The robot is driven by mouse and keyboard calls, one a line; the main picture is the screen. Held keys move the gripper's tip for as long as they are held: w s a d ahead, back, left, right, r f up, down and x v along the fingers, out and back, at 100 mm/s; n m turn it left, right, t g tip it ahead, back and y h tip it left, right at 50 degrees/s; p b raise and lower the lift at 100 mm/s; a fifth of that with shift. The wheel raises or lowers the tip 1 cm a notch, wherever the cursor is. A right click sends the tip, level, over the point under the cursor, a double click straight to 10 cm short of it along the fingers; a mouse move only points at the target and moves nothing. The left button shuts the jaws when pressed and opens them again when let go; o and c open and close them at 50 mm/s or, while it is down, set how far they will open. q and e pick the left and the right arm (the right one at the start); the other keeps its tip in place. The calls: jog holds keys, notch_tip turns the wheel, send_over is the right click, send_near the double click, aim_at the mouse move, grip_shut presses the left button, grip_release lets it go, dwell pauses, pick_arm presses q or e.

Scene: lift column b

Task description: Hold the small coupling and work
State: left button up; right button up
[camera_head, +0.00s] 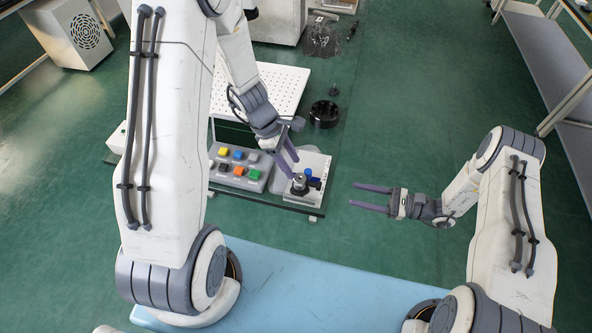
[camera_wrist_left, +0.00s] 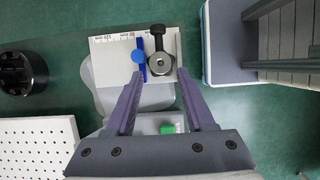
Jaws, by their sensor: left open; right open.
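A small round metal piece with a centre hole, which looks like the coupling (camera_wrist_left: 160,64), sits on a white plate (camera_wrist_left: 110,59) beside a blue part (camera_wrist_left: 138,57) and a black knob (camera_wrist_left: 157,31). In the head view the coupling (camera_head: 299,182) stands at the plate's left side. My left gripper (camera_head: 290,161) is open and empty, pointing down at the plate. In the left wrist view its fingertips (camera_wrist_left: 159,73) lie to either side of the coupling in the picture; contact cannot be told. My right gripper (camera_head: 351,195) is open and empty, off to the right over the floor.
A grey box with several coloured buttons (camera_head: 238,180) stands left of the plate. A white perforated board (camera_head: 283,88) and a black round container (camera_head: 324,113) lie behind. A light blue surface (camera_head: 300,285) is in front.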

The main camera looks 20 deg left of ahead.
aim_at(302, 180)
pick_arm(q)
jog(key=shift+x, duration=2.6)
grip_shut()
